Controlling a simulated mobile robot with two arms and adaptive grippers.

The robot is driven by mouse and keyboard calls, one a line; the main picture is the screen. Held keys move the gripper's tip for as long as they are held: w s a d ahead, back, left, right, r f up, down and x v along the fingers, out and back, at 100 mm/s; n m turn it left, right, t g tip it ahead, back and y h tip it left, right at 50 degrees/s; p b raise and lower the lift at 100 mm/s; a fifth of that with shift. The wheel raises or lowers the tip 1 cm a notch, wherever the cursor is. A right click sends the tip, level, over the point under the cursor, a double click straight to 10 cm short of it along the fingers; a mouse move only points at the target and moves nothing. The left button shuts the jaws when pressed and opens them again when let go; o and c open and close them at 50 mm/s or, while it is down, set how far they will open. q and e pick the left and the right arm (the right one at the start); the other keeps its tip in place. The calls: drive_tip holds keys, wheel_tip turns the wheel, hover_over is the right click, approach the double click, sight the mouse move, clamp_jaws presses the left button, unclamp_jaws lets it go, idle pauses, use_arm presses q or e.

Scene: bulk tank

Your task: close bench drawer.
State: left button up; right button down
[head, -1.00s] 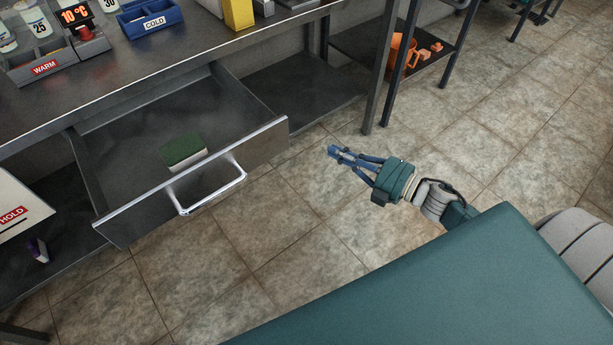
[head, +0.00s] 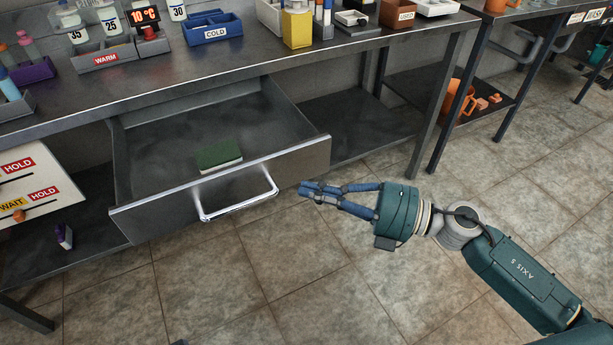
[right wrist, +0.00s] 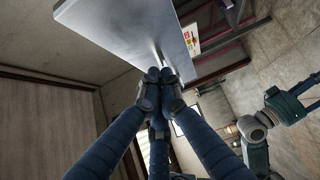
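The bench drawer (head: 240,182) is pulled out under the metal bench, with its grey front panel facing me and a shiny bar handle (head: 238,207) on it. A green and white block (head: 218,157) lies inside. My right gripper (head: 304,189) is just right of the handle, in front of the drawer front's right end. In the right wrist view, its fingertips (right wrist: 157,76) are together with nothing seen between them, close to the pale panel (right wrist: 130,28), which looks like the drawer front. Whether they touch it I cannot tell.
The bench top (head: 270,62) carries a blue COLD bin (head: 212,30), a WARM tray (head: 105,58) and a yellow box (head: 296,28). A bench leg (head: 432,110) stands right of the drawer. A HOLD board (head: 30,185) is at left. The tiled floor in front is clear.

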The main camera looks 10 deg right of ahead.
sight(282, 173)
drive_tip(key=w, duration=0.3)
drive_tip(key=shift+w+a, duration=0.1)
drive_tip(key=shift+a, duration=0.25)
drive_tip(key=shift+w, duration=0.2)
use_arm(q)
drive_tip(key=shift+w+r, duration=0.3)
drive_tip(key=shift+r, duration=0.3)
drive_tip(key=shift+s+f, duration=0.1)
drive_tip(key=shift+s, duration=0.05)
